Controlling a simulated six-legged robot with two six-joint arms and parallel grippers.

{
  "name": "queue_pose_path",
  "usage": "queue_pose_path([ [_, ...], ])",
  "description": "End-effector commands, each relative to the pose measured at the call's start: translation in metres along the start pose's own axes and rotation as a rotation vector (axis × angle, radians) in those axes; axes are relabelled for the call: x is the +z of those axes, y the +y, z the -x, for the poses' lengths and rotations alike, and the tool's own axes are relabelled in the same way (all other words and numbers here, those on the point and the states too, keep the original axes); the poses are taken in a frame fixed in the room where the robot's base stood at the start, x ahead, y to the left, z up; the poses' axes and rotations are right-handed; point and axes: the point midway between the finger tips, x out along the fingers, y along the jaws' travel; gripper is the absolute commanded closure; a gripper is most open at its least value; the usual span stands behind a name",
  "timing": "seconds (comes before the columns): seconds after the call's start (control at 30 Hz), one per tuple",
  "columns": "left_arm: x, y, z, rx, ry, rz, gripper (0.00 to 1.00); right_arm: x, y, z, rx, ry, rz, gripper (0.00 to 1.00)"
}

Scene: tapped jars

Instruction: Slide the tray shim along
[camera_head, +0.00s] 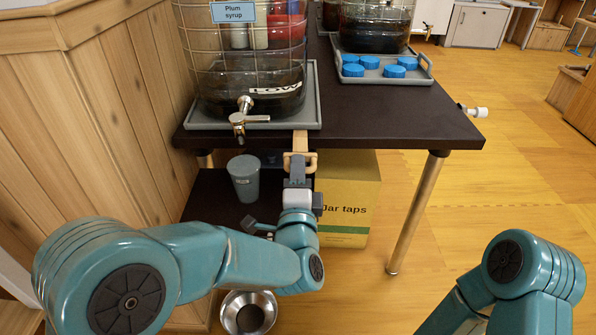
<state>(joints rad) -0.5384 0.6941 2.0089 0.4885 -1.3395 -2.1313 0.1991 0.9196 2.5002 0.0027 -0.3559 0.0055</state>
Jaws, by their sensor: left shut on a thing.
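A wooden shim (300,140) sticks out from under the front right corner of the grey tray (314,100). My left gripper (299,162) is shut on the shim's outer end, at the table's front edge. The tray holds a large glass jar (240,75) labelled "Plum syrup", with a metal tap (245,117) at its front. The shim's inner end is hidden under the tray. My right arm shows at the lower right, but its gripper is out of view.
A second tray (428,75) with several blue caps and another jar stands further back on the dark table (400,120). Below are a grey cup (244,180), a "Jar taps" box (352,195) and a metal bowl (262,318). A wooden wall stands close at left.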

Motion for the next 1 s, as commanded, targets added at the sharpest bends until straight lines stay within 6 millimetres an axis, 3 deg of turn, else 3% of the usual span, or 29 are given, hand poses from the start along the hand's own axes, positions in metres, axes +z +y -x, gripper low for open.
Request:
queue_pose_path([
  [0.13, -0.001, 0.003, 0.001, 0.005, 0.002, -0.004, 1.00, 0.000, 0.000, 0.000, 0.000, 0.000, 0.000, 0.57],
  [0.17, -0.001, 0.003, 0.001, 0.005, 0.002, -0.003, 0.72, 0.000, 0.000, 0.000, 0.000, 0.000, 0.000, 0.57],
  [0.2, -0.001, 0.002, 0.000, 0.005, 0.002, -0.003, 0.64, 0.000, 0.000, 0.000, 0.000, 0.000, 0.000, 0.57],
  [0.5, -0.001, 0.002, 0.002, 0.003, 0.002, -0.002, 0.64, 0.000, 0.000, -0.001, 0.000, 0.000, 0.000, 0.57],
  [0.63, -0.001, 0.002, 0.015, 0.002, 0.004, -0.002, 0.64, -0.001, 0.002, -0.004, 0.000, 0.002, -0.002, 0.57],
  [1.0, -0.002, 0.004, 0.108, 0.003, 0.007, -0.004, 0.64, -0.012, 0.010, -0.023, 0.000, 0.036, 0.000, 0.57],
])
